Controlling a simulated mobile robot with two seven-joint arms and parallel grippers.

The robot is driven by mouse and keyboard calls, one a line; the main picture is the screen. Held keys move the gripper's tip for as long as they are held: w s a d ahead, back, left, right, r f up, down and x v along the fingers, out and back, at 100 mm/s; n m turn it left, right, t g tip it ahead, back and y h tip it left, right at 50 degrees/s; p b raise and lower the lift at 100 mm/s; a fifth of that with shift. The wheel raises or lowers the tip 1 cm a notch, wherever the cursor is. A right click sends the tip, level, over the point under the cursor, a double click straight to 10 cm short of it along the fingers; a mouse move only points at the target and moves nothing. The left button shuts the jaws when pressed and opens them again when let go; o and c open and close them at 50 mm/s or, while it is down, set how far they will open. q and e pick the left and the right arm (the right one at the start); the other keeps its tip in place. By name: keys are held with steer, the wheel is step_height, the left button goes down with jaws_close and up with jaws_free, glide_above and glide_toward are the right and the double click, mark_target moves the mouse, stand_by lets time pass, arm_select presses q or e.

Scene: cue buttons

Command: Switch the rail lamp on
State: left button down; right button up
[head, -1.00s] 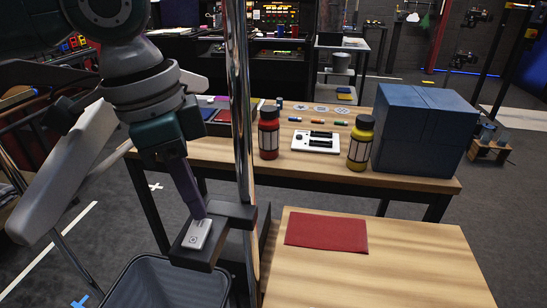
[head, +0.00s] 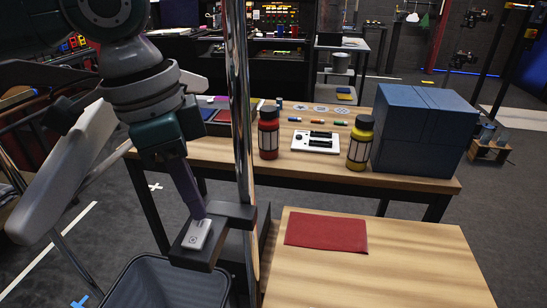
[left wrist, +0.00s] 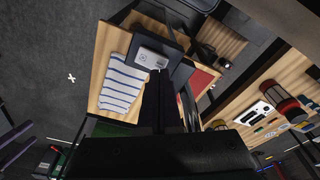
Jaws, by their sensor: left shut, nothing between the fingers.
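A small white switch plate (head: 196,236) sits on a black bracket (head: 190,259) fixed to the upright chrome rail (head: 238,100). Round marks show on the plate, which also appears in the left wrist view (left wrist: 146,57). My left gripper (head: 201,214) is shut and empty, pointing down, with its tips at the far end of the plate. In the left wrist view its dark fingers (left wrist: 160,76) end at the plate's edge. I cannot tell whether they touch it. I cannot make out a lamp or whether one is lit. My right gripper is not in view.
A grey bin (head: 165,284) stands below the bracket. A wooden table with a red mat (head: 326,232) is to the right. The table behind holds a red jar (head: 268,133), a yellow jar (head: 360,143) and a blue box (head: 422,132). A striped cloth (left wrist: 122,85) lies near the plate.

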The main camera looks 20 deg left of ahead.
mark_target(200, 224)
arm_select(q)
steer(key=shift+f+b, duration=0.35)
steer(key=shift+f, duration=0.6)
stand_by(0.8)
steer(key=shift+r, duration=0.1)
step_height(200, 224, up, 7)
steer(key=p, duration=0.9)
stand_by(0.3)
steer(key=s+d+f+t+h, duration=0.1)
steer(key=s+d+f+h, duration=0.1)
steer(key=s+d, duration=0.75)
steer(key=s+a+n+t+y, duration=0.1)
steer(key=s+a+n+y, duration=0.2)
steer(key=s+a+n, duration=0.35)
step_height(200, 224, up, 29)
steer(key=p, duration=2.8)
steer(key=shift+d+n, duration=0.15)
steer(key=shift+n, duration=0.2)
